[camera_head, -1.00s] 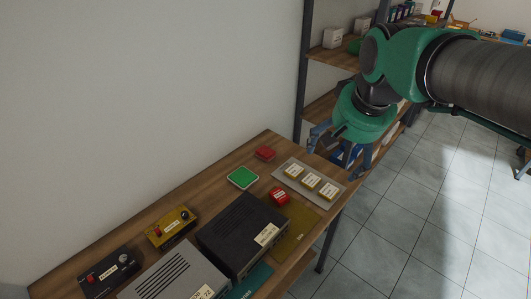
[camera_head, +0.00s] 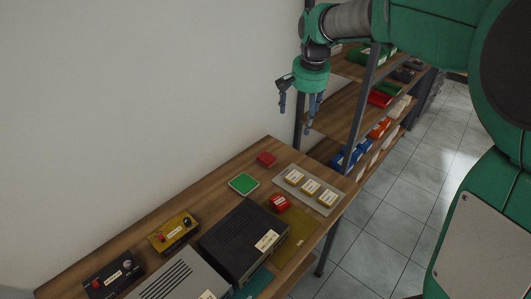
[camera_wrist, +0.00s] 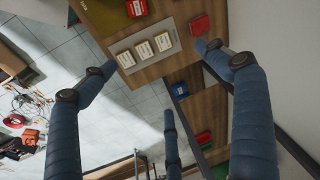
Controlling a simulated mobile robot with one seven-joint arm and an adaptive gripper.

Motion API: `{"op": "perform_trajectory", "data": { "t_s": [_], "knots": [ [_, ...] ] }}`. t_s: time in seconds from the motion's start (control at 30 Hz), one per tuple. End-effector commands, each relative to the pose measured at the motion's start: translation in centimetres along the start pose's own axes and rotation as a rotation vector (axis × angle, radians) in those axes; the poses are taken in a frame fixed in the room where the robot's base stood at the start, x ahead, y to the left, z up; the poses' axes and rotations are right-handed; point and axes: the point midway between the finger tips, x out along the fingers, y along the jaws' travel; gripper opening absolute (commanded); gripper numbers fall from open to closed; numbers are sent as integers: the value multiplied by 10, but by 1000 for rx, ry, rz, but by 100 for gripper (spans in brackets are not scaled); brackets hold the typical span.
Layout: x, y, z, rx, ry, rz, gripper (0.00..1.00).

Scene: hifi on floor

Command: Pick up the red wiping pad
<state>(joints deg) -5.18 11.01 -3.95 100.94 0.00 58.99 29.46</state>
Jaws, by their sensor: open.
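The red wiping pad (camera_head: 267,160) appears to be the small red block lying at the far end of the wooden table, near the wall. It also shows at the top of the wrist view (camera_wrist: 200,25), close to the table's edge. My gripper (camera_head: 298,106) is open and empty, with its fingers spread and pointing down. It hangs clear above the table's far end, up and to the right of the red pad in the head view. In the wrist view the pad lies just beyond one fingertip, apart from it. Nothing hides the pad.
A green square pad (camera_head: 243,183) lies nearby. A grey mat (camera_head: 329,208) carries yellow labelled blocks; a labelled red block (camera_head: 279,203) sits beside it. A black hifi unit (camera_head: 232,234) stands nearer. Shelves (camera_head: 340,109) rise behind the table's far end.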

Motion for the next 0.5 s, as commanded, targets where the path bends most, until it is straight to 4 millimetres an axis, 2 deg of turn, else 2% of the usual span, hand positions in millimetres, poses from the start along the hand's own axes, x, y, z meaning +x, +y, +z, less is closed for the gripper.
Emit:
{"op": "perform_trajectory", "data": {
  "t_s": [0.2, 0.5],
  "knots": [
    [34, -30, -34, 52, -32, 17, 88],
    [88, -68, -74, 126, -71, 42, 88]
  ]
}}
